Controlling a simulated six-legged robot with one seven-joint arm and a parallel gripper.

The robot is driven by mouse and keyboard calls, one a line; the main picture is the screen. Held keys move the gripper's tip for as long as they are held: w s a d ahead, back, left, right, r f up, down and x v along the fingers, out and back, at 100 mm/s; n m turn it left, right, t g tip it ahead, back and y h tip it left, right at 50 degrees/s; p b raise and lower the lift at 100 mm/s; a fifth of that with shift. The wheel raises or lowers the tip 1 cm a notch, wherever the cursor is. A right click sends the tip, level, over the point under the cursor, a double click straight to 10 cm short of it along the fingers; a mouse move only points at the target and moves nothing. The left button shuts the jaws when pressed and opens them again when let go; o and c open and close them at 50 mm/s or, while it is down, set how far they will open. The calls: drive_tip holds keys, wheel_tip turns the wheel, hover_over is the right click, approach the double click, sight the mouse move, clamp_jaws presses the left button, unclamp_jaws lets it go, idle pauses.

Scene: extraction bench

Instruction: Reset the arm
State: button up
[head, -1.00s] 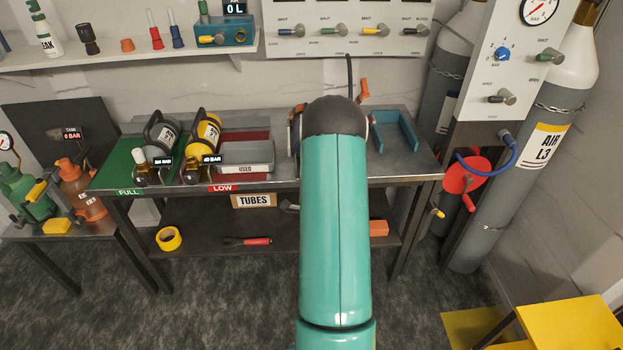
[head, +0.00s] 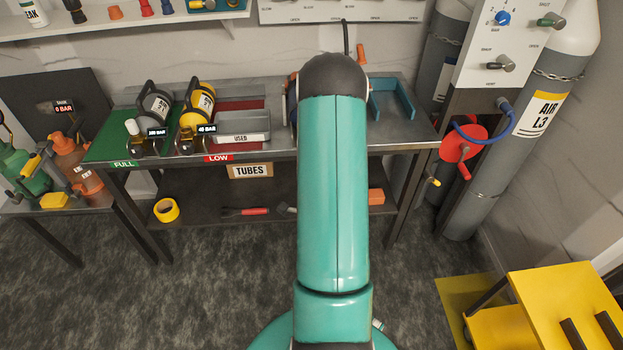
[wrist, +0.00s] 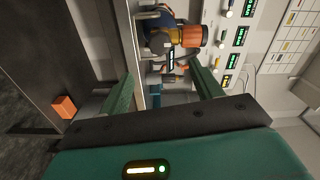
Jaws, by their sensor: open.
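My teal arm (head: 333,190) reaches forward over the middle of the bench (head: 400,145) in the head view, its dark rounded joint in front of the back of the bench. My gripper is hidden behind the arm there. In the wrist view my gripper (wrist: 163,72) has its two green fingers spread apart with nothing held between them. Beyond the fingers, a device with an orange cap (wrist: 188,37) and a small dark display shows, apart from them.
Two cylinders, one grey (head: 158,102) and one yellow-banded (head: 197,105), lie on the bench's left beside a grey USED tray (head: 243,135). A blue holder (head: 391,98) is at right. Tall gas cylinders (head: 530,110) and a yellow platform (head: 565,300) stand right. Floor in front is clear.

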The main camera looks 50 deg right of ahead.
drive_tip(key=shift+v, duration=0.9)
drive_tip(key=shift+w, duration=0.1)
